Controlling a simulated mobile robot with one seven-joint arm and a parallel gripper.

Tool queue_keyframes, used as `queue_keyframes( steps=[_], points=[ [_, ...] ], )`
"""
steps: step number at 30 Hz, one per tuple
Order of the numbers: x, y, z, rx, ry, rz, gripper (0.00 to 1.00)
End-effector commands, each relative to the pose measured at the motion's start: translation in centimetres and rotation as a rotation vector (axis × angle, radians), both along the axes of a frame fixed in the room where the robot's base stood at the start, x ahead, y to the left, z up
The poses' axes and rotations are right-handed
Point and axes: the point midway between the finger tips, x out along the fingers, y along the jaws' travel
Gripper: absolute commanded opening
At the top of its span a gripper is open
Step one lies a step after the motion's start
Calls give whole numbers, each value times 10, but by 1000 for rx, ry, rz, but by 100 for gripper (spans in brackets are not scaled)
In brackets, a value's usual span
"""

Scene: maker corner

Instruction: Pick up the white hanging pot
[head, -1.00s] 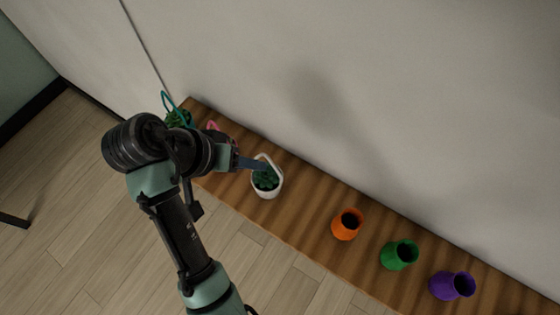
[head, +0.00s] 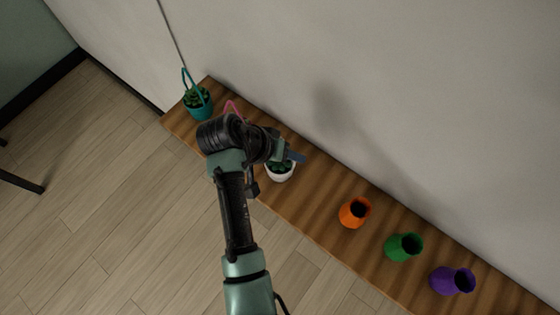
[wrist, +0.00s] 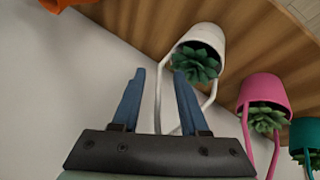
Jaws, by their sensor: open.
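The white hanging pot (head: 281,177) holds a green succulent and stands on the wooden shelf, partly hidden under my gripper in the head view. In the wrist view the white pot (wrist: 207,34) is upper right of centre, with its thin white handle reaching down towards the gripper. My gripper (wrist: 157,78) is open with nothing clamped. One side of the handle shows between the two blue fingers, and the right finger overlaps the handle's loop. Whether the fingers touch the handle cannot be told. In the head view my gripper (head: 294,157) is over the pot's top.
A pink pot (wrist: 264,90) and a teal pot (head: 199,108), both with handles and plants, stand to the left on the shelf (head: 320,207). Orange (head: 354,212), green (head: 404,247) and purple (head: 452,281) vases stand to the right. A wall (head: 420,90) runs behind.

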Motion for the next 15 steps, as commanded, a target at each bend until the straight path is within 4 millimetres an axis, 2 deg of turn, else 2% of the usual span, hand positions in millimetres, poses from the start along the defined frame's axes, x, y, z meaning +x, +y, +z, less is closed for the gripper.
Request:
queue_keyframes(
  steps=[4, 11, 12, 15],
  points=[
    [3, -6, -11, 0, 2, 0, 44],
    [4, -7, -14, 1, 0, 0, 44],
    [4, -7, -14, 1, 0, 0, 42],
    [4, -7, -14, 1, 0, 0, 24]
  ],
)
